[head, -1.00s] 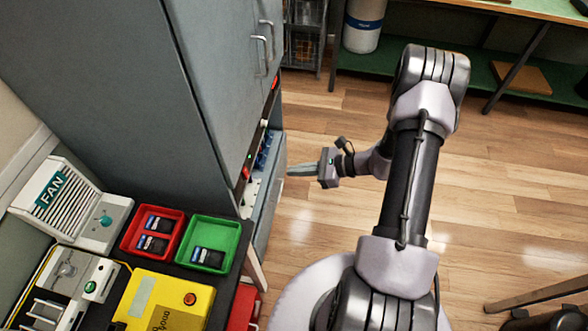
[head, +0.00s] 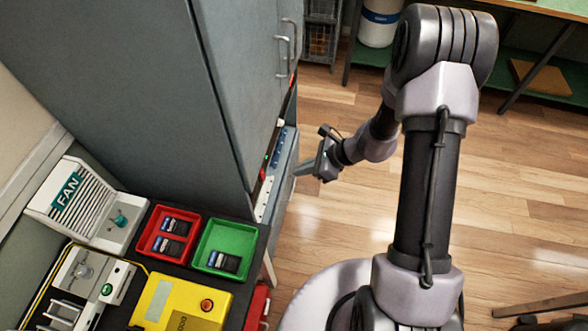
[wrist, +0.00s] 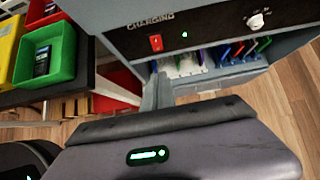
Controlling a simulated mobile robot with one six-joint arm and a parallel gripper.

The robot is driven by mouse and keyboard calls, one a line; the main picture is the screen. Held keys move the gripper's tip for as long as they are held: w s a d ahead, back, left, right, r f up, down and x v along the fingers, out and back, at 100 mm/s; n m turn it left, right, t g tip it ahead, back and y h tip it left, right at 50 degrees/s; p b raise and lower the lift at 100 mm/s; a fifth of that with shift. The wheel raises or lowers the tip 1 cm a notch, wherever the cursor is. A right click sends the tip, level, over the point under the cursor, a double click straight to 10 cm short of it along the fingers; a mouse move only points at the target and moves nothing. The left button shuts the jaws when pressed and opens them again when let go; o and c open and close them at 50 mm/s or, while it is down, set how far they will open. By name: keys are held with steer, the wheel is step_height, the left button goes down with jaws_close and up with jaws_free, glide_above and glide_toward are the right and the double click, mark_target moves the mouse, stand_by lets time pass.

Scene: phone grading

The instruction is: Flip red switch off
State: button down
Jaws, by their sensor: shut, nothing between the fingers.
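In the head view the switch (head: 262,174) is small and seen edge-on at the cabinet front. My gripper (wrist: 158,85) is shut and empty. In the wrist view its fingertips are below the switch in the picture, apart from it. In the head view my gripper (head: 298,171) points left at the cabinet front. I cannot tell which way the switch is set.
The charging bay (wrist: 225,65) below the panel holds several coloured devices. A white knob (wrist: 256,20) is at the panel's right. A green tray (head: 236,240), a red tray (head: 150,245) and a yellow box (head: 160,310) stand left of the cabinet. The floor right of it is open.

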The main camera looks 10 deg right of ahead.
mark_target(264, 177)
steer(key=shift+w+a+r+b+x, duration=0.1)
steer(key=shift+a+r+b+x, duration=0.35)
steer(key=shift+x, duration=1.25)
steer(key=shift+w+a+r+b+x, duration=0.15)
steer(key=shift+b+x, duration=0.45)
steer(key=shift+x, duration=1.15)
steer(key=shift+w+a+r+b+x, duration=0.1)
steer(key=shift+a+r+b+x, duration=0.3)
steer(key=shift+x, duration=1.3)
steer(key=shift+f, duration=0.2)
